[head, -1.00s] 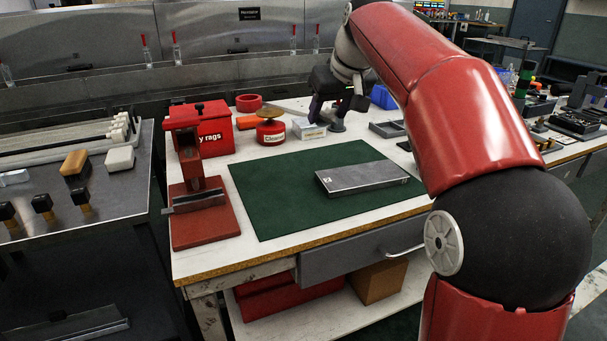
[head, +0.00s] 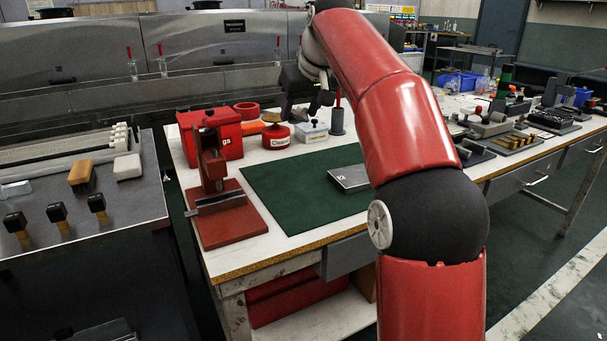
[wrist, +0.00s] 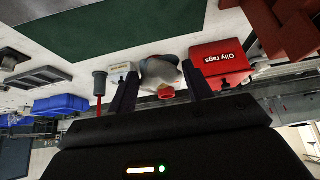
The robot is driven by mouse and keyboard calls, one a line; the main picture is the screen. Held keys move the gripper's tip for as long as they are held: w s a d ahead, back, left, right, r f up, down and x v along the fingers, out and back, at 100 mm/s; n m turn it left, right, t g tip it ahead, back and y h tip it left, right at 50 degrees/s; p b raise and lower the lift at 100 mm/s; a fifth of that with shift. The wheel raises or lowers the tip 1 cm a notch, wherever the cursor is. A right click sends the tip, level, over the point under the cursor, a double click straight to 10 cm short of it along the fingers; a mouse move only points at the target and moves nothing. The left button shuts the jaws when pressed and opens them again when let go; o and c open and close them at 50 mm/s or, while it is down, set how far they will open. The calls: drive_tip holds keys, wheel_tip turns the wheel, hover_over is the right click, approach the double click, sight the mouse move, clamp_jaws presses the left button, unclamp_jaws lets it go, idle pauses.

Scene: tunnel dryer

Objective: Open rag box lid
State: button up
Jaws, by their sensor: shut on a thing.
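The red rag box (head: 228,139) stands at the back left of the bench. It shows upside down in the wrist view, marked "Oily rags" (wrist: 220,65). Its lid looks shut, with a small dark knob (head: 208,112) on top. My gripper (head: 300,105) is in the air to the right of the box, over the back of the bench. In the wrist view its two dark fingers (wrist: 160,80) stand apart, with a grey, rag-like lump (wrist: 160,70) between them. The lump's exact shape is unclear, and it hides what lies behind it.
The green mat (head: 295,195) bears a metal plate (head: 350,178).

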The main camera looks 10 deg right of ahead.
wheel_tip(320, 180, down, 14)
drive_tip(key=b, duration=0.3)
drive_tip(key=shift+f, duration=0.1)
drive_tip(key=shift+f+b, duration=0.15)
drive_tip(key=shift+b, duration=0.2)
drive_tip(key=o, duration=0.9)
